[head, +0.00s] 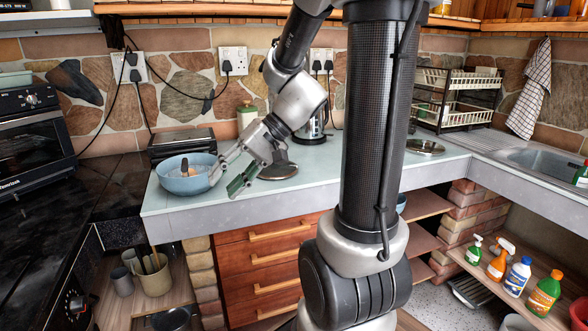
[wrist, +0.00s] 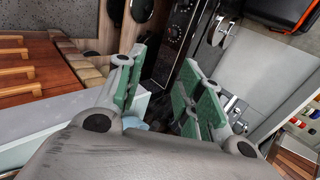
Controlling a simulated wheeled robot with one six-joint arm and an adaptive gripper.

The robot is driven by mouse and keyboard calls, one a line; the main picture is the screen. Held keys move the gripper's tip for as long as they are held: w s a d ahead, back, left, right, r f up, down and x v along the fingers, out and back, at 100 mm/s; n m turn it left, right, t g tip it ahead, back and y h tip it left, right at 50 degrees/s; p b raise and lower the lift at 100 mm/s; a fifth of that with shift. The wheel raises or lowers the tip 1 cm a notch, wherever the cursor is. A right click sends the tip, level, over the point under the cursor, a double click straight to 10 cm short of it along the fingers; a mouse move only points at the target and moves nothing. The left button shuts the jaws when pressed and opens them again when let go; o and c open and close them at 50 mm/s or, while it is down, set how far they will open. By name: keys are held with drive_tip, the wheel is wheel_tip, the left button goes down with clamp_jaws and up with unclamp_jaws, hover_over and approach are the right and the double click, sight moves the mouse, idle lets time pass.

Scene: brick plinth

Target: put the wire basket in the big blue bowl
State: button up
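The big blue bowl (head: 172,184) stands upright at the left end of the pale counter. A small brown and dark item (head: 185,168) shows inside it, too small to name. My gripper (head: 226,181) is just right of the bowl, tilted downward, with its fingers apart. Whether a finger touches the rim, I cannot tell. In the wrist view my gripper (wrist: 161,75) has its green pads spread wide, with nothing held between them. A pale blue patch beside the left finger may be the bowl. I cannot make out a wire basket for certain in either view.
A two-tier dish rack (head: 456,98) stands at the back right, by the sink (head: 545,165). A dark flat appliance (head: 181,143) is behind the bowl. A round metal lid (head: 425,147) lies right of my column. The counter's front middle is clear.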

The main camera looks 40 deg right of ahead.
drive_tip(key=s+d+r+n+t+h, duration=0.1)
drive_tip(key=s+d+r+n+h, duration=0.2)
drive_tip(key=s+d+h, duration=0.5)
drive_tip(key=s+d, duration=0.2)
drive_tip(key=s, duration=0.2)
drive_tip(key=shift+r+n+h, duration=0.3)
drive_tip(key=shift+h, duration=0.1)
